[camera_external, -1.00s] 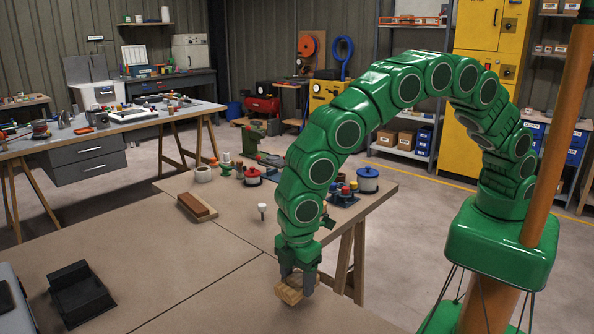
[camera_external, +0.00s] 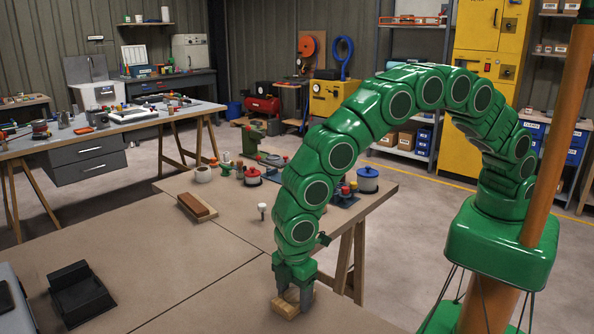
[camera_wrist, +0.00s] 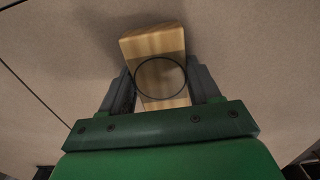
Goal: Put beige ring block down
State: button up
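The beige ring block (camera_external: 286,306) is a light wooden block low in the external view, at the surface of the near worktable (camera_external: 215,285). In the wrist view the block (camera_wrist: 154,46) shows wood grain and a dark ring outline on its face. My gripper (camera_external: 294,295) points down with its fingers on both sides of the block. In the wrist view my gripper (camera_wrist: 160,85) has both fingers against the block's sides, shut on it. The block looks level and on or very close to the tabletop; its underside is hidden.
A black tray (camera_external: 80,295) lies at the left of the table. A reddish-brown block on a wooden base (camera_external: 197,207) and a small white-topped item (camera_external: 262,211) stand farther back. Red and blue pots (camera_external: 367,180) stand near the far edge. The tabletop around the block is clear.

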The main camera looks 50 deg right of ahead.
aim_at(295, 295)
jog(key=o, duration=0.3)
jog(key=shift+o, duration=0.2)
jog(key=shift+r, duration=0.1)
notch_tip(295, 295, up, 12)
dwell(0.5)
